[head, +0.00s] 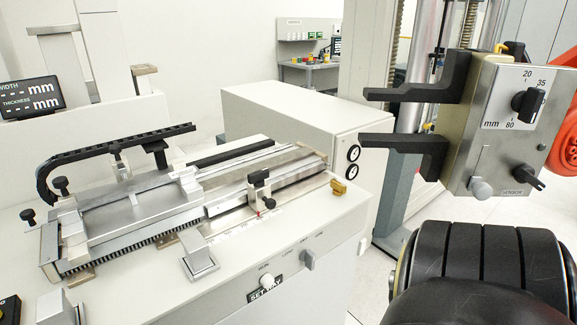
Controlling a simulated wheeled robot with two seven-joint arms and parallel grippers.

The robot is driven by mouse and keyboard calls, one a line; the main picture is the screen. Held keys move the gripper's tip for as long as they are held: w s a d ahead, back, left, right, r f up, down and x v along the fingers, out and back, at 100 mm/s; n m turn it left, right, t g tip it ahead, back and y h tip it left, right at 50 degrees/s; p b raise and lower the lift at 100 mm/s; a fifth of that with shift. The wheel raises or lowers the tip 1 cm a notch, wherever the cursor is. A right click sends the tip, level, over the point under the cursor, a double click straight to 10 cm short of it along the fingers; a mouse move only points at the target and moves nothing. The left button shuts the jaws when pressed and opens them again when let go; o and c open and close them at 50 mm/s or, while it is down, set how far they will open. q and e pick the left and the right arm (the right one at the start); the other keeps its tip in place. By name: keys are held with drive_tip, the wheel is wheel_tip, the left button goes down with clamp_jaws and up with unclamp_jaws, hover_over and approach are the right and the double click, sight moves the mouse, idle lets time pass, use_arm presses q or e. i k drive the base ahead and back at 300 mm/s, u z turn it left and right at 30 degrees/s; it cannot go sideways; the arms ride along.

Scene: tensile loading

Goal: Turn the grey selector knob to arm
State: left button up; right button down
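A grey knob (308,258) sits on the sloped front of the white bench unit, below a row of small printed labels too small to read. A paler round knob (267,282) is to its left, beside the SET WAY plate (265,291). Another light grey knob (481,189) is at the lower left of the grey control box (488,120) on the right. Which one is the selector, and where it points, I cannot tell. Neither of my grippers is in view.
Two black L-shaped arms (412,94) (400,142) reach left from the control box. The box also has a large black dial (525,103) and a small black knob (528,176). A dark, ribbed rounded body (485,270) fills the lower right. Open floor shows between bench and box.

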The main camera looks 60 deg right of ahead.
sight(308, 256)
drive_tip(key=z, duration=2.05)
